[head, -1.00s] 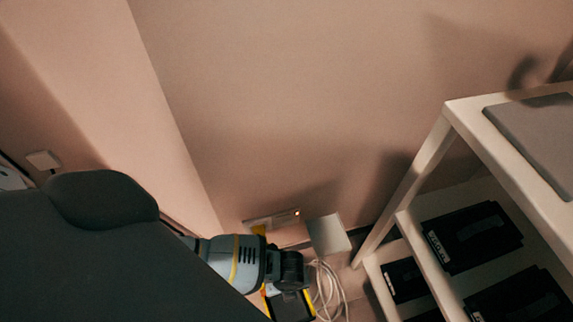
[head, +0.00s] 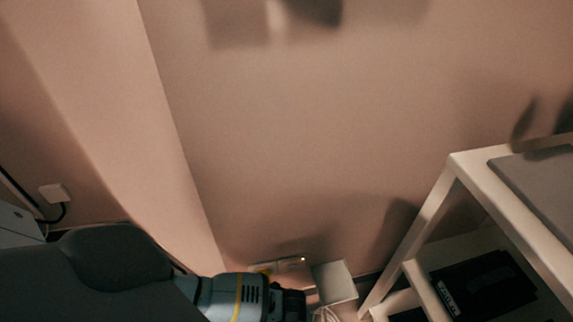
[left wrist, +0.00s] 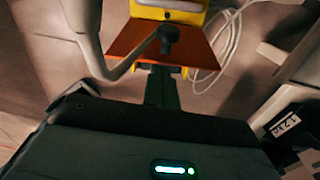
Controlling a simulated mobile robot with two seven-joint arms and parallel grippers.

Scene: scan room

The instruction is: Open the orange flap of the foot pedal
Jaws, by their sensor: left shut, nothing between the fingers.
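In the left wrist view, the orange flap (left wrist: 143,50) of the foot pedal shows at the top as a flat plate below the pedal's yellow body (left wrist: 212,12). I cannot tell how far the flap is tilted. A grey bent rod with a black knob crosses in front of it. My left gripper (left wrist: 163,72) is shut and empty, with its fingertips close to the flap's lower edge; I cannot tell whether they touch. My right gripper is not in view.
A white cart (head: 437,205) with black boxes (head: 484,285) on its shelf stands at the right. A white cable (left wrist: 228,50) lies coiled beside the pedal.

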